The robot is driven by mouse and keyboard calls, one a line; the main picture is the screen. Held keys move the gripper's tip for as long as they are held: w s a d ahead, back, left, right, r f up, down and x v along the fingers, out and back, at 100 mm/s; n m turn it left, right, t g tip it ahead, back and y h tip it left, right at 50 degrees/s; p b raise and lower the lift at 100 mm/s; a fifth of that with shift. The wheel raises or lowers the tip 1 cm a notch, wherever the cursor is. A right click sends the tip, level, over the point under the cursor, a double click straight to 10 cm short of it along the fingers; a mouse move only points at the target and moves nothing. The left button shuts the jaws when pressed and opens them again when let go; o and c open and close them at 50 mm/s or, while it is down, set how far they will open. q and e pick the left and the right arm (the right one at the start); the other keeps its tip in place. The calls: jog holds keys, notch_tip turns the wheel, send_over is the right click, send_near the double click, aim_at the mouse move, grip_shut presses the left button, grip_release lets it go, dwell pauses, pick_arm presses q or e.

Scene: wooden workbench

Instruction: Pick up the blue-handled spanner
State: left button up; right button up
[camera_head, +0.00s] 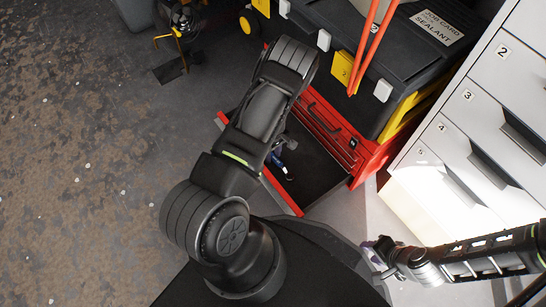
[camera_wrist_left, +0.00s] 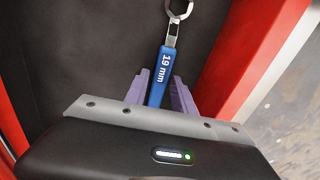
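The blue-handled spanner, marked 19 mm, lies over the dark drawer floor in the left wrist view (camera_wrist_left: 162,72). Its bare metal ring end points up and away from my gripper. My left gripper (camera_wrist_left: 160,88) has its two purple fingers on either side of the blue handle. Whether they press on it or leave a small gap is not clear. The handle's near end is hidden by the gripper body. In the head view my left arm covers most of the gripper. My right gripper (camera_head: 376,255) is at the lower right, away from the drawer, its finger opening unclear.
The open red drawer (camera_head: 324,118) has raised side walls close around my left gripper. A black toolbox with a yellow latch (camera_head: 343,68) and orange-red handles stands above it. A white numbered drawer cabinet (camera_head: 470,130) stands at right. Speckled floor lies at left.

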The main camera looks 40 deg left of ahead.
pick_arm(q)
grip_shut()
dwell(1.0)
